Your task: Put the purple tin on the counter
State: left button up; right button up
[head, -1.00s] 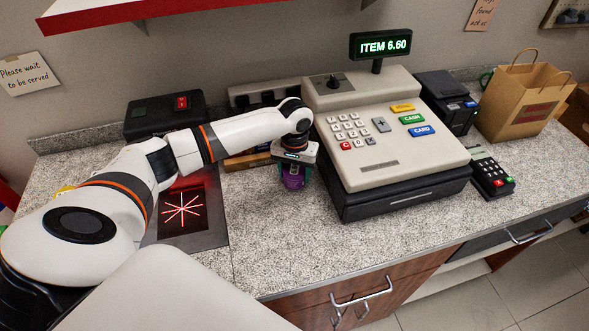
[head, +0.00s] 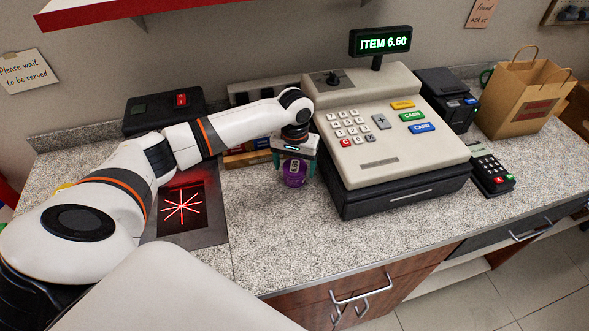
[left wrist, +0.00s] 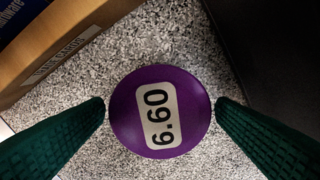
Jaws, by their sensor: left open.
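The purple tin (head: 294,174) stands upright on the counter (head: 265,235), just left of the cash register. In the left wrist view the tin's round purple top (left wrist: 160,112) shows a white label reading 6.60. My left gripper (head: 296,162) is directly above the tin, pointing down. Its two green fingers (left wrist: 161,118) are open, one on each side of the tin, with small gaps between them and its rim. The gripper hides part of the tin's upper back in the head view. My right gripper is not in view.
The cash register (head: 385,140) stands close to the right of the tin. A scanner plate with red lines (head: 208,238) is set in the counter at left. The counter in front of the tin is clear.

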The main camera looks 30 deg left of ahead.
aim_at(295, 167)
pick_arm(q)
notch_tip(295, 167, up, 10)
jog(key=b, duration=0.1)
jog(key=shift+r, duration=0.2)
